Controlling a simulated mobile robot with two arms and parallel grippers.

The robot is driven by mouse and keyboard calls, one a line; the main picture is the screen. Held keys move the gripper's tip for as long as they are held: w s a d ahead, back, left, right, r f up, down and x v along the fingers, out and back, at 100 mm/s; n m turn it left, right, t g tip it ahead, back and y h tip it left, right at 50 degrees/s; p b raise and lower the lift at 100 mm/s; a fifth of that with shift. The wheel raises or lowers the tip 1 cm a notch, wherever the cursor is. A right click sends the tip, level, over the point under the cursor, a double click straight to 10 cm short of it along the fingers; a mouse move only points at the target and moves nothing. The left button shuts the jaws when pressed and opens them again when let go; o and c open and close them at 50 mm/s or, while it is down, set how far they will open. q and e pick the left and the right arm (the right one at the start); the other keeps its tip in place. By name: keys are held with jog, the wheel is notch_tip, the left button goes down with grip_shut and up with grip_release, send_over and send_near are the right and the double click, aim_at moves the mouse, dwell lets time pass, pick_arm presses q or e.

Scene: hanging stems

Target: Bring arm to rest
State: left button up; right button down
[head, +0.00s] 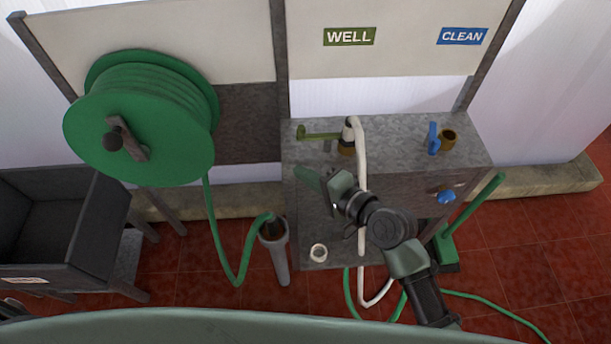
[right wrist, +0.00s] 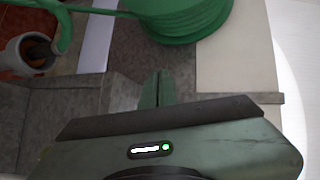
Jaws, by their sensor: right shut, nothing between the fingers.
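My right arm reaches up from the lower right in the head view. My right gripper (head: 305,178) is in front of the grey metal stand, left of the white hose (head: 361,165). Its green fingers point to the upper left and are closed together with nothing held. In the right wrist view the two fingers (right wrist: 157,88) lie side by side with only a thin line between them. My left gripper does not show in either view.
A green hose reel (head: 140,118) hangs at the left. The grey stand (head: 410,145) carries a green-handled tap (head: 322,135) and a blue-handled tap (head: 434,138). A grey tube (head: 278,260) holds the green hose's end. A dark bin (head: 50,220) stands far left.

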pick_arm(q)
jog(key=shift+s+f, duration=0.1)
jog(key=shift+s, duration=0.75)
pick_arm(e)
jog(key=shift+s, duration=0.25)
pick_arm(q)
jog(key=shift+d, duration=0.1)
pick_arm(e)
jog(key=shift+r, duration=0.1)
